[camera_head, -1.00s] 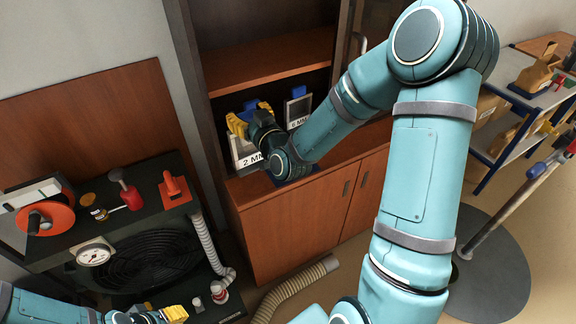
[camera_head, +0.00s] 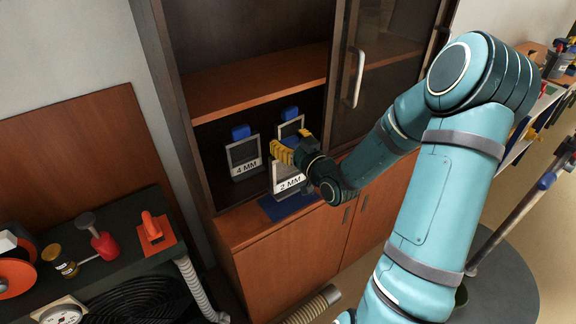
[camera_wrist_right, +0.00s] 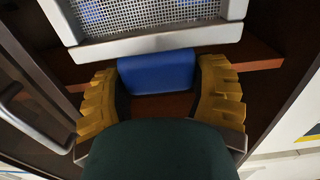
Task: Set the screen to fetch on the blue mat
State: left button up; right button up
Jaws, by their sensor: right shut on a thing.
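The 2 MM screen (camera_head: 289,184), a grey frame with a white label, stands about upright at the blue mat (camera_head: 272,211) on the cabinet's lower ledge. I cannot tell whether its bottom edge touches the mat. My right gripper (camera_head: 284,153), with yellow fingers, is shut at its top and partly hides it. In the right wrist view, the fingers flank the blue handle (camera_wrist_right: 157,72), and the mesh (camera_wrist_right: 150,16) lies beyond. The 4 MM screen (camera_head: 243,155) stands behind to the left. Another screen (camera_head: 291,128) with a blue handle stands behind the gripper, its label hidden.
The wooden cabinet shelf (camera_head: 262,80) runs above the screens. A glass door with a handle (camera_head: 356,78) is right of the opening. A dark bench (camera_head: 125,262) at the left holds a red-orange tool (camera_head: 153,230) and a red bottle (camera_head: 105,245). A hose (camera_head: 315,305) lies on the floor.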

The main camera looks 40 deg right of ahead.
notch_tip(320, 180, down, 5)
jog(key=shift+r+b, duration=0.15)
jog(key=shift+b, duration=0.35)
jog(key=shift+f, duration=0.2)
jog(key=o, duration=1.4)
jog(key=shift+c, duration=0.2)
jog(key=shift+r, duration=0.1)
